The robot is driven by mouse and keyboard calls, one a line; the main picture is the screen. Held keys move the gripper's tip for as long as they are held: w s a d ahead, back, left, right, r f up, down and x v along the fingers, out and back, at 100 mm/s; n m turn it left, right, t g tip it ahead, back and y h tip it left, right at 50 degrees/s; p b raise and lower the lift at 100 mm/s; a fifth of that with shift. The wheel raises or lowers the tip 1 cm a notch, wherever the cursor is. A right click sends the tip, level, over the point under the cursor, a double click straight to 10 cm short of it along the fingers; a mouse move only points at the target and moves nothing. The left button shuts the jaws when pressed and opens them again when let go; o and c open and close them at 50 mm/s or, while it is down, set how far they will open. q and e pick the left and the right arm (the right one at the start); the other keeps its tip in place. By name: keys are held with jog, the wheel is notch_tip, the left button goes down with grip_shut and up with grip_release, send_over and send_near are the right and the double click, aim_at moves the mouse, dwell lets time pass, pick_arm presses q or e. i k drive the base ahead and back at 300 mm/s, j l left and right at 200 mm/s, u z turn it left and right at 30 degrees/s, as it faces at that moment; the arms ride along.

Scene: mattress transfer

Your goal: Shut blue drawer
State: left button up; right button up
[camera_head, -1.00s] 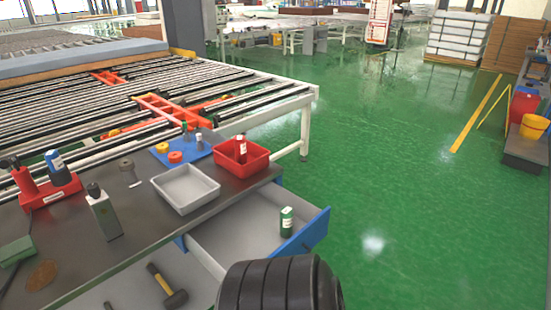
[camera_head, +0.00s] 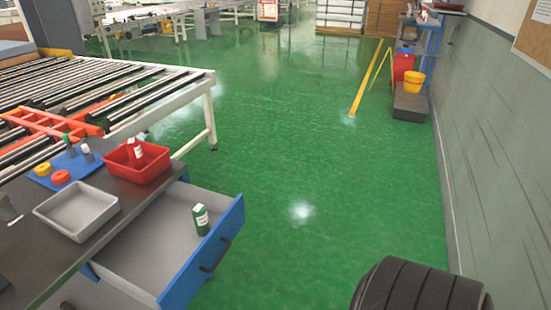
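The blue drawer (camera_head: 204,258) is pulled out from under the dark workbench (camera_head: 132,207) at the lower left. Its blue front faces right and carries a dark handle (camera_head: 215,256). A green bottle with a white label (camera_head: 201,220) stands inside the grey drawer tray (camera_head: 158,238), near the front. A black ribbed part of my own arm (camera_head: 420,290) shows at the bottom right, apart from the drawer. Neither gripper is in view.
A grey bin (camera_head: 77,212), a red bin (camera_head: 138,162) with a bottle, and a blue mat (camera_head: 68,166) with tape rolls sit on the bench. Green floor (camera_head: 310,180) is open right of the drawer. A grey wall (camera_head: 495,150) bounds the right side.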

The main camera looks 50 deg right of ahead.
aim_at(160, 259)
jog(key=i+z, duration=0.2)
jog(key=z, duration=0.3)
jog(key=i+z, duration=0.25)
jog(key=z, duration=0.25)
jog(key=i+j+z, duration=0.1)
jog(key=i+z, duration=0.15)
jog(key=z, duration=0.25)
jog(key=i+j, duration=0.3)
jog(key=k+j+u, duration=0.15)
jog(key=k, duration=0.1)
